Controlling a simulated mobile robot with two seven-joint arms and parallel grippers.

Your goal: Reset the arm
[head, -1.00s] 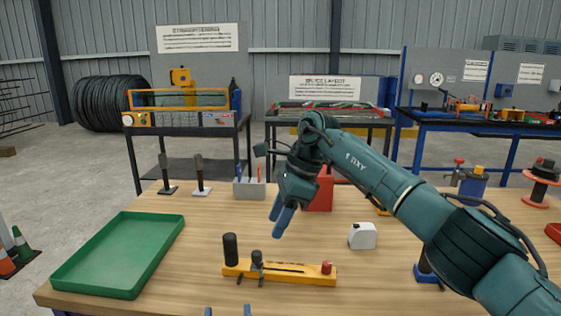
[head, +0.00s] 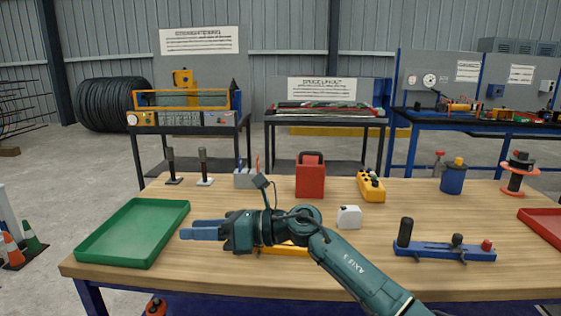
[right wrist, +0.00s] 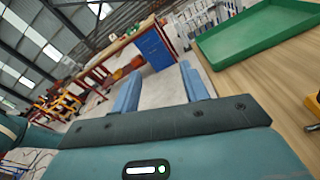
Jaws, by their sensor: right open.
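My right arm comes in from the lower right in the head view. Its gripper (head: 203,230) points left, above the front of the wooden table, just right of the green tray (head: 98,252). In the right wrist view the two blue fingers (right wrist: 162,88) are apart with nothing between them. The green tray also shows there at the upper right (right wrist: 262,42). A yellow fixture (head: 285,249) lies on the table behind my right arm and is mostly hidden by it. My left gripper is not in the head view.
A blue fixture (head: 445,251) lies at the right front. A white tape measure (head: 349,217), a red container (head: 310,180) and a yellow box (head: 371,187) stand farther back. A red tray (head: 545,226) is at the right edge. The wood (head: 240,198) behind my gripper is clear.

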